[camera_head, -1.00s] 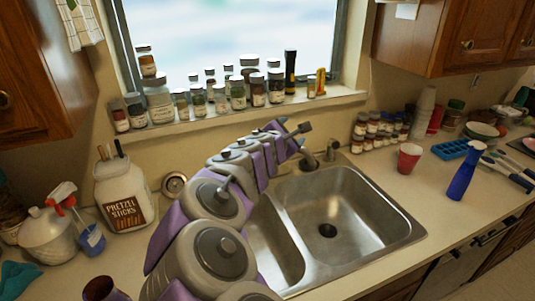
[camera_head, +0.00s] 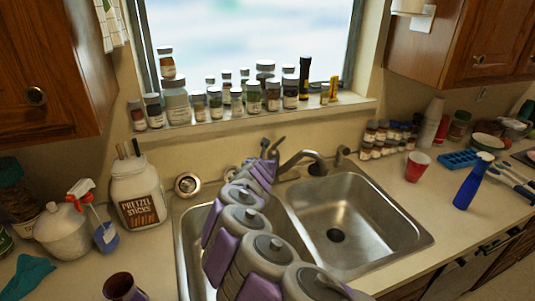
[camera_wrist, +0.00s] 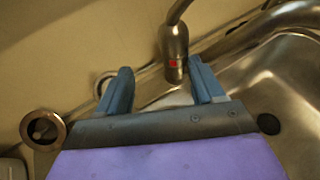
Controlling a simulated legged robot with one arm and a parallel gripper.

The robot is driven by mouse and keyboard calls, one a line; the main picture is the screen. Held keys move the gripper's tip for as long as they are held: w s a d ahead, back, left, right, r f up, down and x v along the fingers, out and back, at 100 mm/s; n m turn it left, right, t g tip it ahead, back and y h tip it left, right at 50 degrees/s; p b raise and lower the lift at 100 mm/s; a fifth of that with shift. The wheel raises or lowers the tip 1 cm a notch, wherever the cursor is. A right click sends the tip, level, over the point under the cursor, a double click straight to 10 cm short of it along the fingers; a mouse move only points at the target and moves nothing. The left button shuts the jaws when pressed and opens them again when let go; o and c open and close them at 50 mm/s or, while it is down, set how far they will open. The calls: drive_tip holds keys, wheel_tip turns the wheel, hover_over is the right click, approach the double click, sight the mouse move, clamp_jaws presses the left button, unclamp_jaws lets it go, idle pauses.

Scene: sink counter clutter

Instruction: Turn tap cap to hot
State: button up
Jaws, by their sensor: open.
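The metal tap stands behind the sink in the head view, with its spout (camera_head: 300,157) reaching right over the basins and its lever cap (camera_head: 274,147) upright at the back. My gripper (camera_wrist: 159,66) is open, with two blue fingers apart and nothing held. The cap is just beyond the fingertips, closer to the right finger; I cannot tell whether they touch. In the head view my arm largely hides the gripper, at the tap's base.
The double sink (camera_head: 350,215) lies below my arm. A pretzel jar (camera_head: 137,197) and a spray bottle (camera_head: 105,232) stand left. Several jars line the window sill. A round metal fitting (camera_wrist: 43,129) sits left.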

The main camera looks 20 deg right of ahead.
sight(271, 156)
drive_tip(key=w+d, duration=0.1)
drive_tip(key=d, duration=0.1)
drive_tip(key=w+d+f, duration=0.2)
drive_tip(key=d, duration=0.1)
drive_tip(key=shift+w+d, duration=0.1)
drive_tip(key=shift+d, duration=0.25)
drive_tip(key=shift+w+a+f, duration=0.3)
drive_tip(key=shift+w+a, duration=0.55)
drive_tip(key=shift+a, duration=0.1)
drive_tip(key=shift+w+a+f, duration=0.1)
drive_tip(key=shift+w, duration=0.3)
drive_tip(key=shift+w+d, duration=0.25)
drive_tip(key=d, duration=0.1)
drive_tip(key=w+d+f, duration=0.1)
drive_tip(key=w+d, duration=0.1)
drive_tip(key=shift+d+f, duration=0.1)
drive_tip(key=shift+f, duration=0.15)
drive_tip(key=shift+w+d+f, duration=0.15)
drive_tip(key=shift+w+d, duration=0.15)
drive_tip(key=shift+w, duration=0.1)
drive_tip(key=shift+w+a, duration=0.3)
drive_tip(key=shift+a, duration=0.15)
